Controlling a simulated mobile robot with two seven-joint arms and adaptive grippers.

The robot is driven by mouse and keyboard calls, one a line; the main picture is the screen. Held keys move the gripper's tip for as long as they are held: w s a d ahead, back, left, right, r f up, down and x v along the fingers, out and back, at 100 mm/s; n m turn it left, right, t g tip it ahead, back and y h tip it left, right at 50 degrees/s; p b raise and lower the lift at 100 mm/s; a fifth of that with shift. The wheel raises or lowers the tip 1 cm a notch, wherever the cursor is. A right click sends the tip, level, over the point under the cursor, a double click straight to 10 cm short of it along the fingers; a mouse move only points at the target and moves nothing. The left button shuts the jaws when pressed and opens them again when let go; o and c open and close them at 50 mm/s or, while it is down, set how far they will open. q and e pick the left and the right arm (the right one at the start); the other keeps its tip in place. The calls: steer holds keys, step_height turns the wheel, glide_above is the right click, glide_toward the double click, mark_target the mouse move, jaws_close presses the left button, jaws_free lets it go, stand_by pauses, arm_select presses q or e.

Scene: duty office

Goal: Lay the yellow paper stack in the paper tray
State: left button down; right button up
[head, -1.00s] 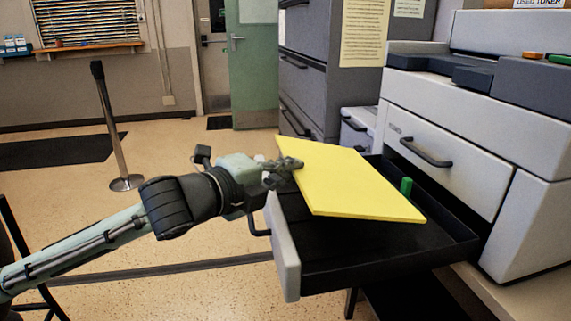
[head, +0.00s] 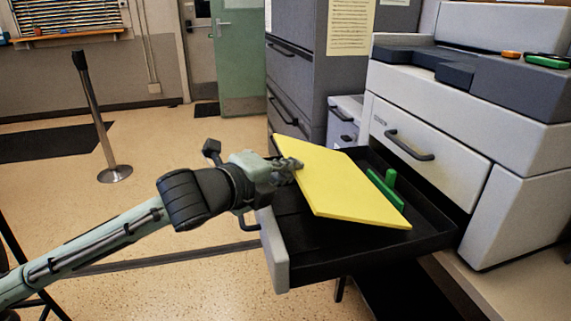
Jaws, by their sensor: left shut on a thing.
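The yellow paper stack (head: 345,185) is a flat, slightly tilted slab in the head view, over the paper tray (head: 375,262). The tray is a black open drawer with a light grey front, pulled out of the copier. My left gripper (head: 290,166) is shut on the stack's left edge. The stack's near right corner is low over the tray; I cannot tell whether it touches the tray floor. A green guide (head: 388,187) stands in the tray by the stack's right edge. The stack hides much of the tray floor. My right gripper is not in view.
The grey and white copier (head: 435,135) stands at the right, with a closed handled drawer above the tray. Grey filing cabinets (head: 297,75) stand behind. A metal post (head: 100,120) stands on the open floor at the left.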

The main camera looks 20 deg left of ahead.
arm_select(q)
steer(key=shift+w+d+f+b, duration=0.2)
steer(key=shift+d+f, duration=0.05)
steer(key=shift+f, duration=0.45)
steer(key=shift+w+d+f+b, duration=0.15)
steer(key=shift+d+f+b, duration=0.05)
steer(key=shift+f, duration=0.5)
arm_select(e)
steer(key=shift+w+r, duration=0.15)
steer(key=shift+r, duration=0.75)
